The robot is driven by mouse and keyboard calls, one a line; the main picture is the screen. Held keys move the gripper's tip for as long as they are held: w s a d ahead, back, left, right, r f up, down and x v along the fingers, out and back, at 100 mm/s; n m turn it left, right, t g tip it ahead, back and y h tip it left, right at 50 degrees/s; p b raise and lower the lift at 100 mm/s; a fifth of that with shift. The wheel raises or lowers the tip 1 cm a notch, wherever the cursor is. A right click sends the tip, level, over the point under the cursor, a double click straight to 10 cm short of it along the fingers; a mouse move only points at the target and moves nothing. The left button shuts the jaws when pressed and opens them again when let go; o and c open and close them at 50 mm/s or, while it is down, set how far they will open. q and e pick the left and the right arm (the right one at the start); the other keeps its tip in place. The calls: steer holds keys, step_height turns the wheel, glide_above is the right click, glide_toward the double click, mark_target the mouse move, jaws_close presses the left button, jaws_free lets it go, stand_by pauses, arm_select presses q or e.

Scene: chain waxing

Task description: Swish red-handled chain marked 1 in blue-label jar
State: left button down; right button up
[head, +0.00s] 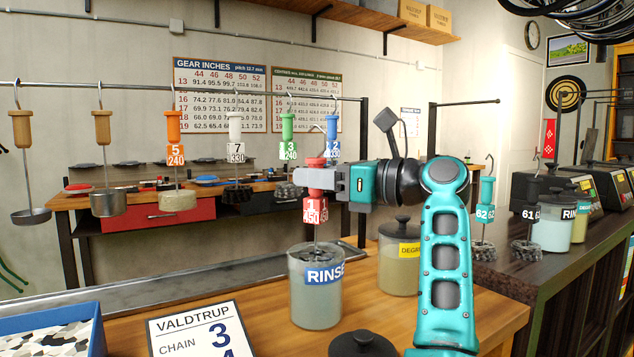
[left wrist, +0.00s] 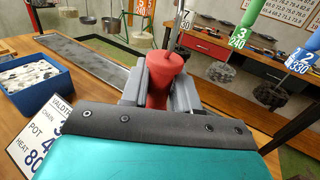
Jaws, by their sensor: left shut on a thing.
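The red handle marked 1 and 450 (head: 316,205) is upright in my left gripper (head: 318,180), whose jaws are shut on it. The red handle also shows between the grey fingers in the left wrist view (left wrist: 164,82). Its thin rod runs down into the mouth of the blue-label RINSE jar (head: 314,300), which is clear with cloudy pale liquid. A dark mass, seemingly the chain, shows at the jar's mouth; how deep it sits I cannot tell. My right gripper is not in view.
A lidded jar with a yellow label (head: 399,270) stands just right of the RINSE jar. A dark lid (head: 362,345) lies in front. A sign (head: 200,332) and blue tray (head: 50,318) are at left. Other handled chains, including the orange 5 (head: 174,150), hang behind.

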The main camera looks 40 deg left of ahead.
mark_target(317, 127)
arm_select(q)
steer(key=shift+r+p, duration=2.25)
steer(key=shift+r, duration=1.35)
steer(key=shift+d+f, duration=0.1)
steer(key=shift+f, duration=0.05)
